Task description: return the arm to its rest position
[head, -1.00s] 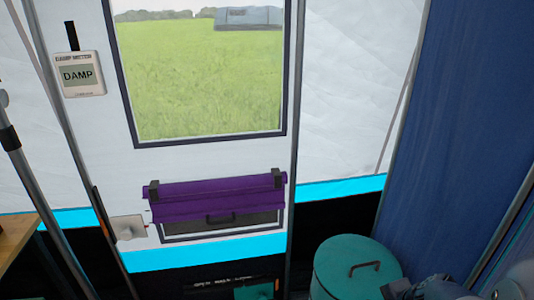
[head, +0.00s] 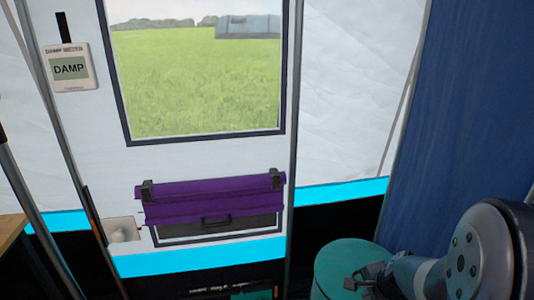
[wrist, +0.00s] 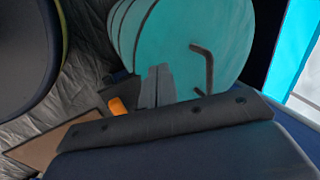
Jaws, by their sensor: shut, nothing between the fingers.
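My gripper (wrist: 158,72) shows in the wrist view as two grey fingers lying side by side, shut and empty. In that view the fingers overlap the edge of a round teal bin (wrist: 235,30), to the left of its bent dark handle (wrist: 208,70). I cannot tell whether they touch the bin. In the head view my arm reaches in from the lower right, its round joint large and close. Its far end overlaps the lid of the teal bin (head: 338,256), so the handle there is hard to make out.
A blue curtain (head: 465,110) hangs at the right, behind my arm. A white panel with a window (head: 200,80), a damp meter (head: 68,68) and a rolled purple blind (head: 210,198) stands ahead. A wooden table edge (head: 10,232) and a grey pole (head: 28,210) are at the left.

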